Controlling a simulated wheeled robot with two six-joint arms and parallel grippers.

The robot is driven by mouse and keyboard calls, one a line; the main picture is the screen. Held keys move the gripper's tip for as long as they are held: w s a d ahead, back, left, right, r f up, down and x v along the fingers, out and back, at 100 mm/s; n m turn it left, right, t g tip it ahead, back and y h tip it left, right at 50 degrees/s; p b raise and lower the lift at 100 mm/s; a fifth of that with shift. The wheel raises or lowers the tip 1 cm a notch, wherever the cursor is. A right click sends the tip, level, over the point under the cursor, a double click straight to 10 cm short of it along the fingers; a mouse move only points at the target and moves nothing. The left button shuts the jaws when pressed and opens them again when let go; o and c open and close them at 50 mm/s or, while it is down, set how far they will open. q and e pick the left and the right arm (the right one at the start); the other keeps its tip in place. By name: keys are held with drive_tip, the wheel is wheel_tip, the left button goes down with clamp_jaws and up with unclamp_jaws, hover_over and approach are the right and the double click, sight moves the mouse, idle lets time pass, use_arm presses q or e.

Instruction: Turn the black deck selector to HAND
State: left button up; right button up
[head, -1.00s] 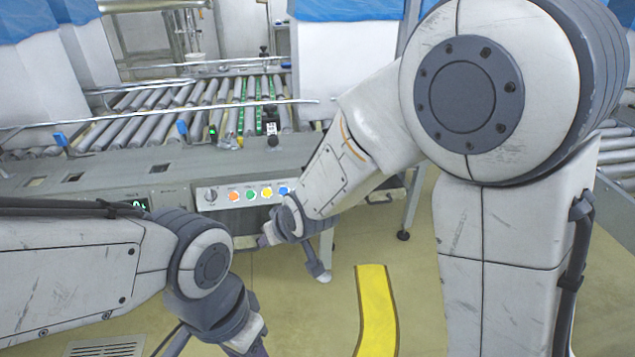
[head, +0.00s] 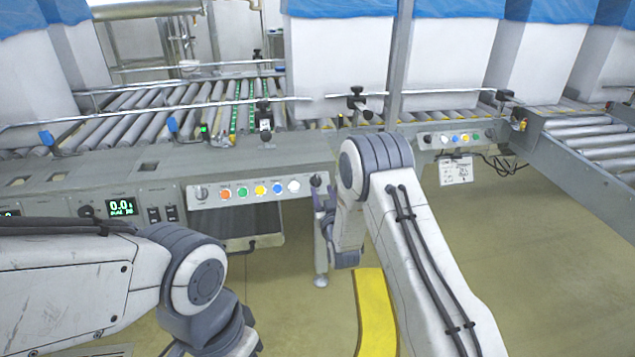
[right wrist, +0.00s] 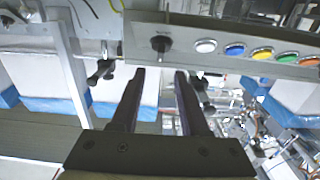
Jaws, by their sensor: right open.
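The black selector knob (head: 316,180) sits at the right end of the button panel, beside the white button. My right gripper (head: 323,198) is just below and in front of it, partly hidden by its own wrist. In the right wrist view the knob (right wrist: 160,43) lies straight ahead, centred between the two fingertips (right wrist: 160,73). The fingers are open and empty, with a small gap to the knob in the picture. The knob's markings are too small to read. My left arm shows at the lower left, but its gripper is out of frame.
The panel (head: 210,203) also carries a grey dial (head: 202,192) and several coloured buttons. A display (head: 121,207) and another knob are further left. A second button panel (head: 452,139) stands at right. Roller conveyors (head: 150,105) lie behind. A table leg (head: 320,262) stands below the gripper.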

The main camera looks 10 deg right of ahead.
sight(317, 177)
drive_tip(key=w+b, duration=0.1)
drive_tip(key=w, duration=0.6)
drive_tip(key=shift+w, duration=0.15)
clamp_jaws()
